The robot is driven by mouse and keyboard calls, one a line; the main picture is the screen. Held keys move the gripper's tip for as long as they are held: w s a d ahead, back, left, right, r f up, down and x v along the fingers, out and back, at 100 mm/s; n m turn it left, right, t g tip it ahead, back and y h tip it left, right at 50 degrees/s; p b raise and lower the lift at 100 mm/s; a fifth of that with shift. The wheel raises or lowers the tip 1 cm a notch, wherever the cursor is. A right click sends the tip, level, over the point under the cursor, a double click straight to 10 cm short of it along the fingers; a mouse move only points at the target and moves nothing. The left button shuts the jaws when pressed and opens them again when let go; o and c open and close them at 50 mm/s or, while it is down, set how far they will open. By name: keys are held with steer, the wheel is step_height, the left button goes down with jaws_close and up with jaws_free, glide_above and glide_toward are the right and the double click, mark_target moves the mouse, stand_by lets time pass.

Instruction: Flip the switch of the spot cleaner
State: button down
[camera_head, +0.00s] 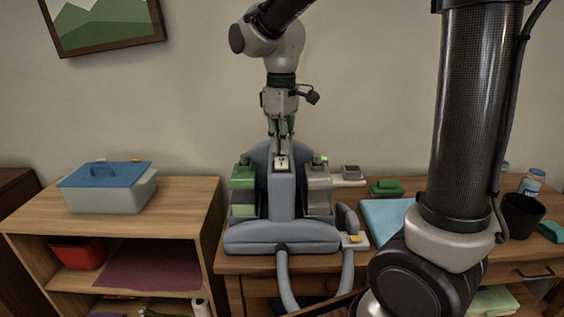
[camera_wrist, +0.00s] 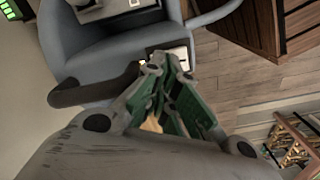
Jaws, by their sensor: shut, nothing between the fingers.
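The spot cleaner (camera_head: 282,234) is a grey-blue machine standing on the wooden desk, with a tank on each side and a hose in front. A small white switch plate (camera_head: 282,163) with a dark mark sits high on its central column. My gripper (camera_head: 281,152) points down just above this plate, shut and empty; I cannot tell whether it touches. In the wrist view my shut gripper (camera_wrist: 166,64) overlaps a pale plate on the cleaner's body (camera_wrist: 95,45), and the fingertips partly hide it. The switch's position is too small to tell.
A grey box with a blue lid (camera_head: 107,187) stands on the shelf unit to the left. A green block (camera_head: 386,188), a light blue flat item (camera_head: 386,217), a black cup (camera_head: 521,215) and a jar (camera_head: 532,182) are on the desk to the right. The wall is close behind.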

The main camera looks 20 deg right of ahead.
mark_target(288, 162)
steer(key=shift+f, duration=1.05)
stand_by(0.4)
steer(key=shift+r, duration=3.5)
steer(key=shift+s+d+f+m, duration=0.25)
steer(key=shift+s+f+m, duration=0.25)
steer(key=shift+f, duration=0.15)
steer(key=shift+s+d+f+m, duration=0.25)
steer(key=shift+s+f+m, duration=0.25)
steer(key=shift+f, duration=0.1)
steer(key=s+d+m+t, duration=0.4)
steer(key=s+d+m, duration=0.2)
steer(key=s+d, duration=0.7)
steer(key=shift+s+d+r, duration=0.4)
steer(key=shift+s, duration=1.6)
